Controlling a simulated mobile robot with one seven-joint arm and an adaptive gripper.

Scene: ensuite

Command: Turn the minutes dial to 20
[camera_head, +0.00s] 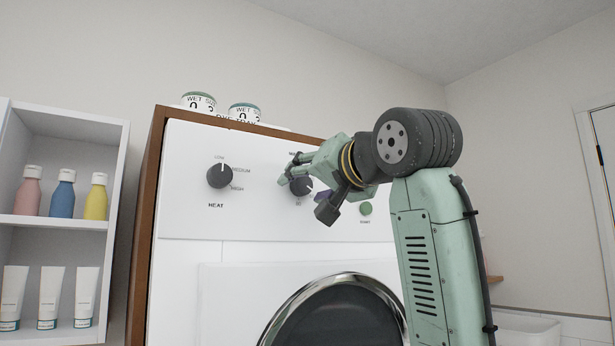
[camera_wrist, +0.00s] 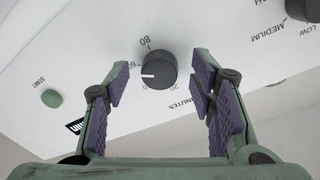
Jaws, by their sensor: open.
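The minutes dial (camera_wrist: 158,68) is a dark round knob on the white front panel, seen upside down in the wrist view. Its white pointer line faces left in that view, on the side of the printed 60 and away from the 20 at its lower right. My gripper (camera_wrist: 161,80) is open, with purple-padded fingers on either side of the dial in the picture and clear space between them and it. In the head view the dial (camera_head: 300,187) is partly hidden by my gripper (camera_head: 304,190), which is close to the panel.
The heat dial (camera_head: 219,175) sits left of the minutes dial in the head view. A green start button (camera_head: 366,208) is to its right. The round door (camera_head: 338,310) is below. Two labelled tubs (camera_head: 244,112) stand on top. A shelf (camera_head: 60,222) with bottles is at left.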

